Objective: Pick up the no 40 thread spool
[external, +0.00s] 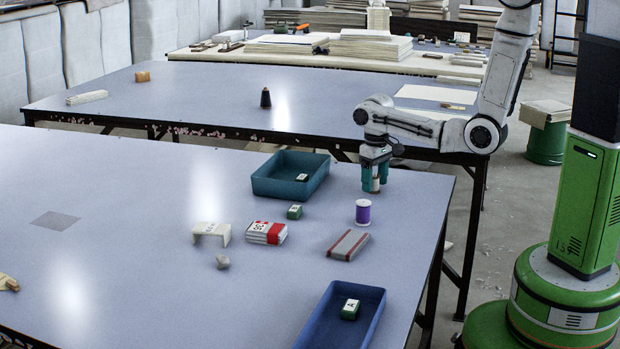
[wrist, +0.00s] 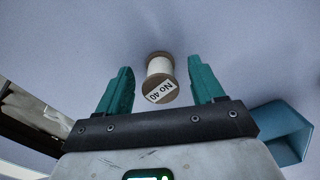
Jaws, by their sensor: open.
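The no 40 thread spool (wrist: 159,68) is white with brown ends and stands upright on the table. The label on its top reads "No 40" in the wrist view. My gripper (wrist: 160,80) is open, with one teal finger on each side of the spool. Gaps show between the spool and both fingers in the wrist view. In the external view my gripper (external: 375,182) points down at the far right of the near table, and the spool (external: 375,185) is partly hidden between the fingers.
A teal tray (external: 262,187) stands left of my gripper. A purple spool (external: 362,212) stands in front of it. A grey and red block (external: 347,245), a red and white pack (external: 264,233) and a blue tray (external: 373,304) lie nearer. The near table's left part is mostly clear.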

